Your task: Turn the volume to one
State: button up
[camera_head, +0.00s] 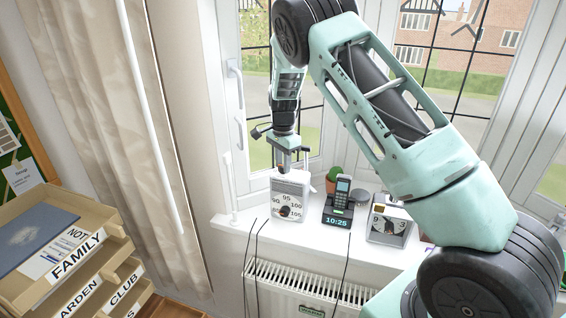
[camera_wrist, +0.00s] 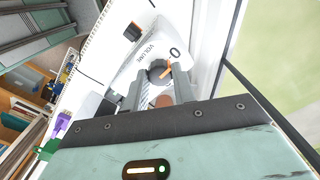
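The white radio (camera_head: 289,196) stands on the windowsill, with a tuning dial on its front. In the wrist view its top (camera_wrist: 147,58) bears the word VOLUME and a large 0. The dark grey volume knob (camera_wrist: 157,74) has an orange pointer directed toward the 0. My gripper (camera_head: 288,163) is above the radio, pointing down. In the wrist view my gripper (camera_wrist: 156,92) is open, its two fingers apart with the knob showing between and just beyond them. I cannot tell whether either finger touches the knob. A brown round patch (camera_wrist: 164,101) shows between the fingers.
A dark phone dock reading 10:25 (camera_head: 337,216) stands right of the radio, with a small clock (camera_head: 389,225) beyond it. A potted cactus (camera_head: 334,176) is behind. The window handle (camera_head: 237,82) is left of my arm. Letter trays (camera_head: 75,262) stand lower left.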

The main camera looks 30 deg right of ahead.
jog(key=shift+c, duration=0.7)
jog(key=m, duration=0.5)
jog(key=shift+m+p, duration=0.3)
jog(key=shift+m, duration=0.1)
jog(key=m+p, duration=0.1)
jog(key=m, duration=0.4)
jog(key=shift+m, duration=0.4)
jog(key=shift+w, duration=0.1)
jog(key=o, duration=1)
